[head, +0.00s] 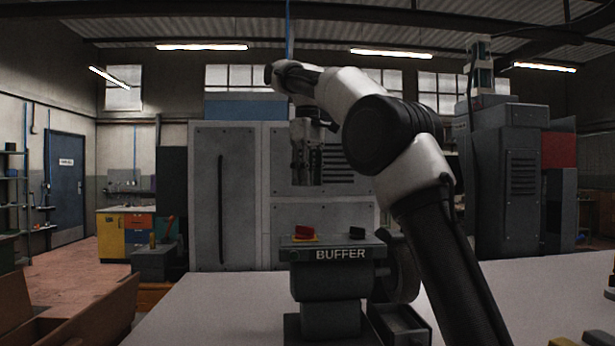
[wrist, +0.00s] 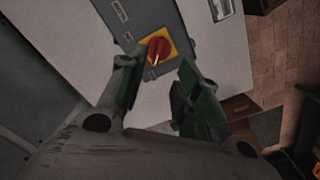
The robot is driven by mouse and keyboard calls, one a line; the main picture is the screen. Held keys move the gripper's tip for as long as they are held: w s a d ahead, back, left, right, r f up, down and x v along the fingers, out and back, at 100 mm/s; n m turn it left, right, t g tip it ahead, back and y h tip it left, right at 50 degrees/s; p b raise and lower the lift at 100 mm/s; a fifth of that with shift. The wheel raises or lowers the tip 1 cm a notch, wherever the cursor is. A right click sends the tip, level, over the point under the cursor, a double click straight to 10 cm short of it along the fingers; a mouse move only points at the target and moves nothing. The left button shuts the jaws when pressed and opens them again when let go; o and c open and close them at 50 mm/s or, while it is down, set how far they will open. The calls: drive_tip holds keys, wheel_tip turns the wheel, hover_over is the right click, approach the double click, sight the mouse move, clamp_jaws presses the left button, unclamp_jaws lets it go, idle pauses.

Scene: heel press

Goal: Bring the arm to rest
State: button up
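My arm rises from the lower right of the head view and bends over to the left. My gripper (head: 307,180) hangs pointing down above the buffer machine (head: 328,284). In the wrist view my gripper (wrist: 155,95) has its two fingers apart with a gap between them. Nothing is between the fingers. Beyond the fingertips the wrist view shows a red knob on a yellow plate (wrist: 157,48) on the grey buffer housing. The gripper is apart from the knob.
The buffer stands on a pale table (head: 220,305). A grey box (head: 400,322) sits beside its base. A wooden crate (head: 85,318) is at the lower left. A large grey cabinet (head: 228,195) stands behind. The table left of the buffer is clear.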

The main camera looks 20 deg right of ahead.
idle(0.4)
drive_tip(key=s+d+f+m+t, duration=0.1)
drive_tip(key=s+d+f+m, duration=0.1)
drive_tip(key=s+d, duration=0.3)
drive_tip(key=s+d+f+m+t, duration=0.1)
drive_tip(key=s+d+f, duration=0.2)
drive_tip(key=s, duration=0.5)
drive_tip(key=s+d+f+m+t, duration=0.1)
drive_tip(key=s+d+f+m, duration=0.1)
drive_tip(key=s+f, duration=0.7)
drive_tip(key=s+d+f+m+t, duration=0.1)
drive_tip(key=s+d+f, duration=0.3)
drive_tip(key=s+f, duration=0.6)
drive_tip(key=shift+s+f+m, duration=0.15)
drive_tip(key=shift+f+m, duration=0.35)
drive_tip(key=shift+f, duration=0.15)
